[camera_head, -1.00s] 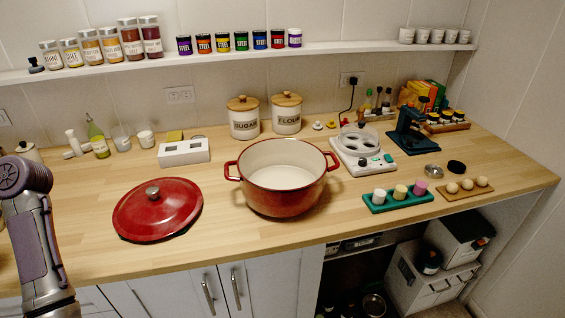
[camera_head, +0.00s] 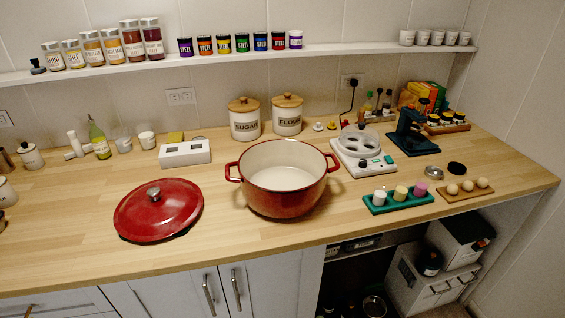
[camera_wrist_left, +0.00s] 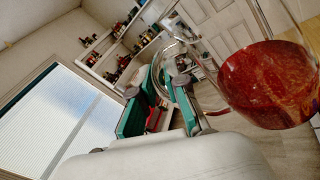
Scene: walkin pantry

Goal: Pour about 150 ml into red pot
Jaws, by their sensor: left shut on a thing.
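The red pot (camera_head: 282,200) stands without its lid on the wooden counter in the head view. Its pale inside shows, with no red liquid visible in it. Its red lid (camera_head: 158,209) lies on the counter to the left. In the left wrist view, a clear glass vessel (camera_wrist_left: 265,85) holds dark red liquid at the right edge. My left gripper (camera_wrist_left: 162,88), with green finger pads, is shut on the vessel, apparently at its clear handle. The vessel looks tilted in this view, which is itself turned. Neither gripper is in the head view.
Sugar (camera_head: 244,122) and flour (camera_head: 288,118) canisters stand behind the pot. A white device with a round top (camera_head: 362,153) and a green tray (camera_head: 398,201) of small cups are to its right. A white box (camera_head: 184,153) is behind the lid. The front counter is clear.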

